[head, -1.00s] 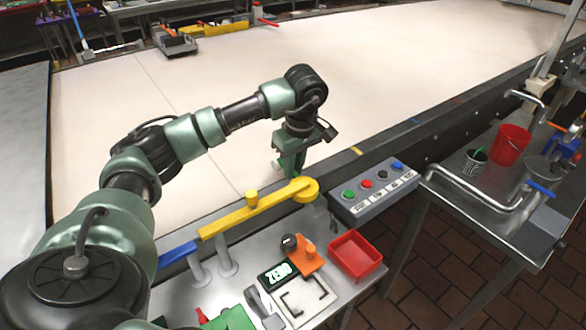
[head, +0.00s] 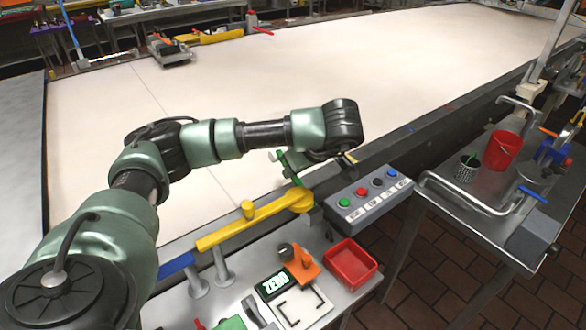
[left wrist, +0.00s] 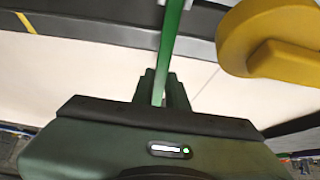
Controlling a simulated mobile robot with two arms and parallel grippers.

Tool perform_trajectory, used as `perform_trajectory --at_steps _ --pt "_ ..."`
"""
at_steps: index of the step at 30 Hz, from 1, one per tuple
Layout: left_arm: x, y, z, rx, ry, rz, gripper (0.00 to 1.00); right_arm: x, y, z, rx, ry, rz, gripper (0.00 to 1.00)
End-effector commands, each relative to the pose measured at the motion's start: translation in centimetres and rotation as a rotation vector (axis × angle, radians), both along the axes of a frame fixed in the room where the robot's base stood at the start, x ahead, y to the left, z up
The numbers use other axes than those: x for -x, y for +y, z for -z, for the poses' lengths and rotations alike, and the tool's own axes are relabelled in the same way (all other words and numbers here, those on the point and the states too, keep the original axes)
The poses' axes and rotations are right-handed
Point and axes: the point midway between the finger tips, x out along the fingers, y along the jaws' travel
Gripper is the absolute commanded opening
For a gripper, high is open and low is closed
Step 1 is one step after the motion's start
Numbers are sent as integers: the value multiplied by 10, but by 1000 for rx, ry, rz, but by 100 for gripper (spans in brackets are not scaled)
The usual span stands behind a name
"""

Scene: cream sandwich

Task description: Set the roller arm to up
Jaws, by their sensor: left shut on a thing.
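A narrow green bar (head: 290,172), apparently the roller arm, stands tilted near the round end of the yellow arm (head: 246,221) at the belt's near edge. A small whitish end shows at its upper left. My left gripper (head: 300,162) is beside it, reaching in from the right and above; its jaws are partly hidden in the head view. In the left wrist view my left gripper (left wrist: 160,92) is shut on the green bar (left wrist: 173,40), which runs up between the fingers. The yellow arm's round end (left wrist: 268,35) is close at the right. My right gripper is not in view.
A grey button box (head: 366,196) stands just right of the yellow arm. A red tray (head: 350,264), an orange-handled tool (head: 303,264) and a ZERO display (head: 279,284) are on the front table. The wide pale belt (head: 300,75) behind is mostly clear.

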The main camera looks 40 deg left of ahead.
Motion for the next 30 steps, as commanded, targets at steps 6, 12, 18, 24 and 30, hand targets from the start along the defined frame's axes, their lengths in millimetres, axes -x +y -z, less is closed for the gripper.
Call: perform_trajectory --at_steps 6,12,18,24,30 --pt "0 0 -1 1 -2 0 0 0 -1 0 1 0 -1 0" --pt "0 0 0 1 -1 1 36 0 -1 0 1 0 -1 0" --pt "0 0 0 1 -1 1 36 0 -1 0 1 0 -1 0" --pt "1 -8 -14 1 -3 5 36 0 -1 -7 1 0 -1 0" --pt "6 -26 -41 0 -4 4 36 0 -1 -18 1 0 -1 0"
